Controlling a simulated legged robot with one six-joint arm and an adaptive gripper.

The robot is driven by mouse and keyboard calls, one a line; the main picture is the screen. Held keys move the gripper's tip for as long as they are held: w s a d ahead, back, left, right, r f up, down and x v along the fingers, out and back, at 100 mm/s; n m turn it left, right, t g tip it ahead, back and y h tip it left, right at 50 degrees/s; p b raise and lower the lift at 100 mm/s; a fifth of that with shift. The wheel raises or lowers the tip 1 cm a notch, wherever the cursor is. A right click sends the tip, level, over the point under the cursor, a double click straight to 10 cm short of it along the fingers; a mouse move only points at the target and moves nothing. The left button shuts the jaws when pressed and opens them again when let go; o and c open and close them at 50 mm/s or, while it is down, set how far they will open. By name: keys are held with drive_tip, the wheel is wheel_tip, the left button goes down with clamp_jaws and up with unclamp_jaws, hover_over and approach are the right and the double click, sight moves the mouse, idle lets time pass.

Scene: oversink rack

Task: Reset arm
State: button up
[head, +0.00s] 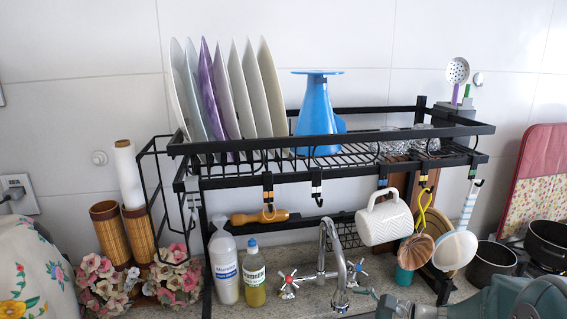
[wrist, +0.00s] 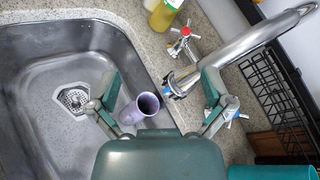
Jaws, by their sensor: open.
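My gripper (wrist: 160,82) is open in the wrist view, its two fingers spread wide with nothing held between them. It points down over the sink's right edge and the counter beside the faucet. A purple cup (wrist: 146,106) is in the metal sink (wrist: 45,45), beyond the gripper's palm and between the fingers. Its open mouth shows, and the palm hides part of the surroundings below it. In the head view, part of my gripper (head: 377,304) shows at the lower right, near the faucet's base.
The faucet (head: 333,245) rises close to my gripper. A white mug (head: 383,222) and utensils hang below. Bottles (head: 254,275) stand left of the faucet.

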drive_tip(key=s+a+r+n+g+h, duration=0.2)
drive_tip(key=s+a+n+g+h, duration=0.25)
drive_tip(key=s+a+n, duration=0.5)
drive_tip(key=s+d+r+n+t+h, duration=0.2)
drive_tip(key=s+d+r+n+h, duration=0.2)
drive_tip(key=s+d+n+h, duration=0.4)
drive_tip(key=shift+s+d, duration=0.6)
drive_tip(key=shift+s, duration=0.3)
drive_tip(key=shift+a, duration=0.25)
